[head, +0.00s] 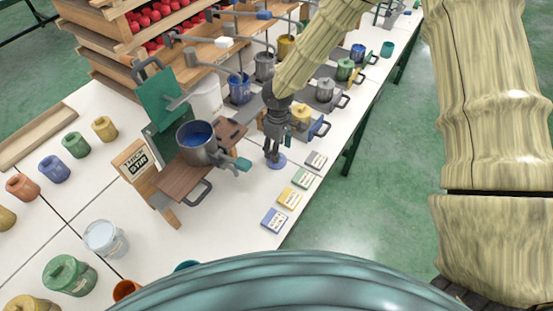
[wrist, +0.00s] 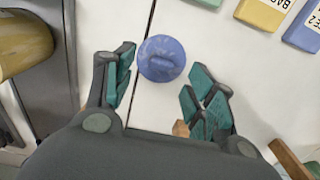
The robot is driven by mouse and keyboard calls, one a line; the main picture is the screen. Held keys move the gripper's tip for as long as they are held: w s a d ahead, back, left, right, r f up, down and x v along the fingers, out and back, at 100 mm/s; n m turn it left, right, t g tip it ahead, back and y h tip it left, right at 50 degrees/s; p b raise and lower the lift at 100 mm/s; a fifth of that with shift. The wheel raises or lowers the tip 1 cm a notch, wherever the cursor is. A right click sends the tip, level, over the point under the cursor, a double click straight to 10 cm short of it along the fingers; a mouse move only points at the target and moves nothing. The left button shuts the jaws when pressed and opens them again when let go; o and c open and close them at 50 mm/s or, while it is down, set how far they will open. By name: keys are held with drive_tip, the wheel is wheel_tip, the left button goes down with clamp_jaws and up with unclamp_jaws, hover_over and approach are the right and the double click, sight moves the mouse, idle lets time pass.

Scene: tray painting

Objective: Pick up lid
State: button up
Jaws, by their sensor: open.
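A round blue lid (head: 278,162) with a small raised grip lies flat on the white table, near the table's right edge. In the wrist view the lid (wrist: 161,59) lies just ahead of the fingertips, roughly midway between them. My gripper (head: 273,150) points down above the lid in the head view. In the wrist view my gripper (wrist: 160,85) is open and empty, with one green-padded finger on each side. I see no contact between the fingers and the lid.
Several labelled cards (head: 300,178) lie right of the lid along the table edge. A wooden stand holding a metal pot of blue paint (head: 197,150) is close on the left. Small lidded pots (head: 302,115) stand behind my gripper. Bare table (head: 255,190) lies in front.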

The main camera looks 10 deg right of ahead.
drive_tip(key=shift+a+f+p, duration=0.2)
drive_tip(key=shift+f+p, duration=0.2)
drive_tip(key=shift+f, duration=1.6)
drive_tip(key=c, duration=0.9)
